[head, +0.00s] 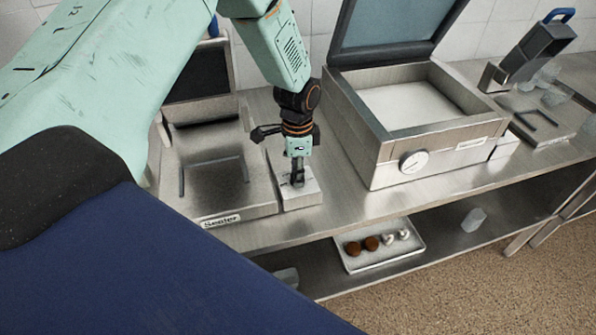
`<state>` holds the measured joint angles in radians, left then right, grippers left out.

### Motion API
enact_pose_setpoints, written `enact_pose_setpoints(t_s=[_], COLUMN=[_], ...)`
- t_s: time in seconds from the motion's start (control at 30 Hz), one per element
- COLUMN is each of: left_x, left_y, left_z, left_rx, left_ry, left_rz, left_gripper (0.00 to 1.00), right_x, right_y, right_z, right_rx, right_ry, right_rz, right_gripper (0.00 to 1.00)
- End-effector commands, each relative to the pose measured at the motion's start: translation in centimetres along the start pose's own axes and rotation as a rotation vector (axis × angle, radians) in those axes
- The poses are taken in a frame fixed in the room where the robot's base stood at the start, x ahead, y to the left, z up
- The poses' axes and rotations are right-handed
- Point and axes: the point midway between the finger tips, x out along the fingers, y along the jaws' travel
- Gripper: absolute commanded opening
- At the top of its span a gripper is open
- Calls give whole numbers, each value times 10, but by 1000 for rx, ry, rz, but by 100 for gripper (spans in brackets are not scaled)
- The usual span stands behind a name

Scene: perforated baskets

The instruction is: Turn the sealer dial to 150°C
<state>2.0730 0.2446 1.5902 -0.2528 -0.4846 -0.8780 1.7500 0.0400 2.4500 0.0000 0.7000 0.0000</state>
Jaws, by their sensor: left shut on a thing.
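The sealer (200,178) is a metal box with a dark raised lid and a "Sealer" label, on the steel bench at left. A small metal control block (311,193) joins its right side. My left gripper (297,181) points down onto this block and is shut on the sealer dial, which the fingers mostly hide. The dial's setting cannot be read here. My right gripper is not in view.
A larger open-lidded metal machine (378,150) with a round white dial (413,162) stands right of my gripper. Another machine (540,50) is at far right. A white tray (380,262) with brown and silver knobs lies on the lower shelf.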

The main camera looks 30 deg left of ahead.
Motion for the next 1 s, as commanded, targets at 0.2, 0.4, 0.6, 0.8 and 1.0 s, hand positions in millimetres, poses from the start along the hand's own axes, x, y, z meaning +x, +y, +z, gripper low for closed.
enact_pose_setpoints(t_s=[0.2, 0.4, 0.6, 0.8, 1.0], left_x=[-2, -3, -3, -3, -3], left_y=[-2, -3, -3, -3, -3], left_z=[-1, -1, -1, -1, -1], left_rx=[96, 139, 149, 149, 148], left_ry=[2, 2, 3, 3, 3], left_rz=[-5, -5, -6, -7, -7], left_gripper=[0, 0, 0, 0, 42], right_x=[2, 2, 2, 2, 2], right_y=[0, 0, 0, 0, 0], right_z=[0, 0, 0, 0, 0], right_rx=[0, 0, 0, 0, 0], right_ry=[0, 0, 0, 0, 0], right_rz=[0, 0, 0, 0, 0], right_gripper=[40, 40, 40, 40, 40])
